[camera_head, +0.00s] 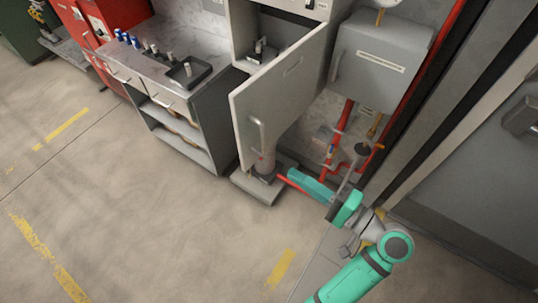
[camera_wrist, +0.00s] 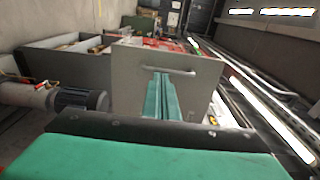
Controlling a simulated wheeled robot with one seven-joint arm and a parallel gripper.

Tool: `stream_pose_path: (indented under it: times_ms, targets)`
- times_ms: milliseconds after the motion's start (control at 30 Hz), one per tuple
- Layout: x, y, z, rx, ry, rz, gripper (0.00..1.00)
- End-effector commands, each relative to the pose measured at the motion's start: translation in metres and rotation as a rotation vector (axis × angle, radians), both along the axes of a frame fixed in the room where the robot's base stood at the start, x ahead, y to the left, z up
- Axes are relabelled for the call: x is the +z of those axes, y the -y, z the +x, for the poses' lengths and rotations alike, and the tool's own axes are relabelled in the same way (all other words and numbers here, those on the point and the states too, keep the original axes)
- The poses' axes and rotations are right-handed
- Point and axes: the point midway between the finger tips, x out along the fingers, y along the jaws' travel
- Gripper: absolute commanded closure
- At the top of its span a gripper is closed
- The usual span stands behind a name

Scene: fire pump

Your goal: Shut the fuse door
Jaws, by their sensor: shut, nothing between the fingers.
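The fuse door (camera_head: 285,88) is a light grey panel hinged on the grey cabinet at the back. It stands wide open, swung out toward the floor space, with a bar handle (camera_head: 258,136) near its free edge. In the wrist view the door (camera_wrist: 204,92) fills the middle, with its handle (camera_wrist: 168,71) lying across. My gripper (camera_head: 291,175) is teal and shut, low and to the right of the door's free edge. In the wrist view its fingers (camera_wrist: 161,76) point at the door just below the handle. I cannot tell whether they touch it.
A workbench (camera_head: 160,62) with shelves and small parts stands left of the cabinet. A closed grey box (camera_head: 378,62) hangs on the right, above red pipes (camera_head: 341,128). A pump motor (camera_wrist: 80,99) shows at left in the wrist view. The floor (camera_head: 140,200) at left is clear.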

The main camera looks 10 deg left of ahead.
Motion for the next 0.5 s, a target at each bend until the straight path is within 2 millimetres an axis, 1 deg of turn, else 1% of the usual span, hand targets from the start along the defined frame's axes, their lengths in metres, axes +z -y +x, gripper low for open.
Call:
stream_pose_path:
  times_ms: [167,500]
  targets:
    - [0.000,-0.019,0.007,0.006,-0.001,0.000,1.00]
    - [0.000,-0.076,0.034,0.005,0.000,0.000,1.00]
